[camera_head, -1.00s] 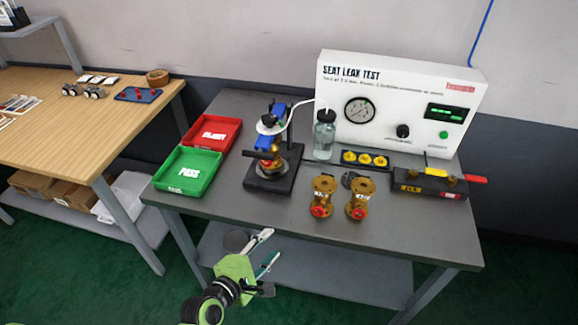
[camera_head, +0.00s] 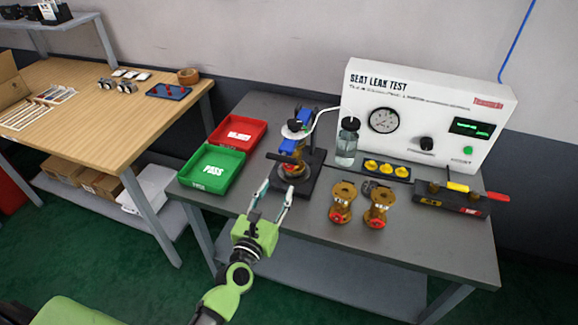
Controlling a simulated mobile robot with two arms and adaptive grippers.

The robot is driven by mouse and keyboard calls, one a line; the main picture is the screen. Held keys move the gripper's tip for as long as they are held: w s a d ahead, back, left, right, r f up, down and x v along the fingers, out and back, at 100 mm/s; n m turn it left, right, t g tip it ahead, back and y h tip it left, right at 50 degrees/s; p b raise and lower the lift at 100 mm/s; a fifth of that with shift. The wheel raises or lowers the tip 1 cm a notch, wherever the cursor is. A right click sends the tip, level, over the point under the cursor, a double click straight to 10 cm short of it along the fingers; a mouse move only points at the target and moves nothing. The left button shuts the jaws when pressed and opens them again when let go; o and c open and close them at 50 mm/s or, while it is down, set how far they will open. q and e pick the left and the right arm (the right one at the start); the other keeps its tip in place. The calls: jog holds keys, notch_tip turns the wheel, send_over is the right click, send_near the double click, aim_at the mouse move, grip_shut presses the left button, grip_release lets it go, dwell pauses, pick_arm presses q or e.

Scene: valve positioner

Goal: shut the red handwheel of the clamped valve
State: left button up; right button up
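The clamped valve (camera_head: 293,172) is a brass body standing in a black and blue fixture (camera_head: 308,186) on the grey bench. Its red handwheel faces the front and is small and partly obscured here, so its exact turn is unclear. Whether the fingertips touch the valve cannot be told. My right gripper is not in view.
Two loose brass valves (camera_head: 341,203) with red handwheels stand right of the fixture. A green PASS tray (camera_head: 213,187) and a red tray (camera_head: 257,132) lie left. A bottle (camera_head: 347,146) and the seat leak test panel (camera_head: 450,92) stand behind. A black toolholder (camera_head: 451,205) is at right.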

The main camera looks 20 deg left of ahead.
aim_at(288, 168)
pick_arm(q)
jog(key=w, duration=1)
jog(key=shift+w+d+p, duration=0.15)
jog(key=shift+p, duration=0.2)
jog(key=c, duration=1.1)
